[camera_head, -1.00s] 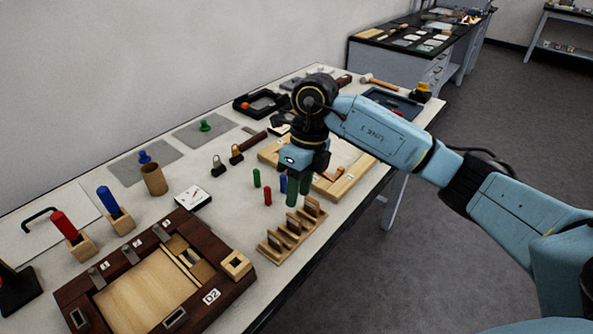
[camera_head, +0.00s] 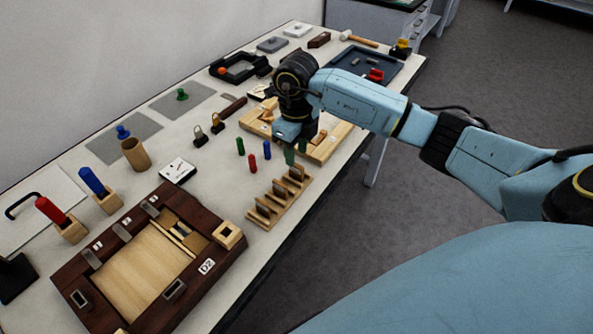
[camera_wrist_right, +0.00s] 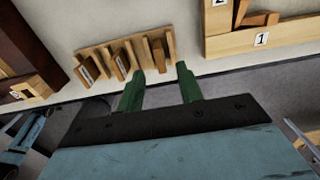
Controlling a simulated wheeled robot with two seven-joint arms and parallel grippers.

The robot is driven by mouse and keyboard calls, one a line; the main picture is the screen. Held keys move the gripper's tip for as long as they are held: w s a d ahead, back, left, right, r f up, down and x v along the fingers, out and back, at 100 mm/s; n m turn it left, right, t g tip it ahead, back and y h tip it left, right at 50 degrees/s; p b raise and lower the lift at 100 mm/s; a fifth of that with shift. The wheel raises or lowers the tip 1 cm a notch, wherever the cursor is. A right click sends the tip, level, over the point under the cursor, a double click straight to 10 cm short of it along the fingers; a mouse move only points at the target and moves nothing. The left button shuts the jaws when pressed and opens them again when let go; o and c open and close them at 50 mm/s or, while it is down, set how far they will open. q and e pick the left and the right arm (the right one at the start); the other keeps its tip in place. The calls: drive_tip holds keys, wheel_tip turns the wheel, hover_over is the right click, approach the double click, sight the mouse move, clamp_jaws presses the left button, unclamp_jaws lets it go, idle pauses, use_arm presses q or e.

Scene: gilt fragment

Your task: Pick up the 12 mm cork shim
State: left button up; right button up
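A light wooden rack (camera_head: 267,216) near the table's front edge holds several thin upright shims in its slots; the rack also shows in the wrist view (camera_wrist_right: 90,55). I cannot read the labels, so I cannot tell which shim is 12 mm. My right gripper (camera_head: 296,152) is at the far end of the rack, pointing down. In the wrist view its two green fingers (camera_wrist_right: 160,70) are apart with nothing held between them. A brown shim (camera_wrist_right: 158,50) at the rack's end shows beyond the gap between the fingertips. My left gripper is not in view.
Small green, red and blue pegs (camera_head: 253,164) stand just left of the rack. A dark wooden box frame (camera_head: 75,268) lies nearer, at lower left. A light wooden frame (camera_head: 340,137) lies behind the gripper. Floor is open beyond the front edge.

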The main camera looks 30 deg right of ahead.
sight(296, 165)
wheel_tip(296, 165, down, 4)
drive_tip(key=shift+c, duration=0.5)
clamp_jaws()
drive_tip(key=shift+r, duration=0.15)
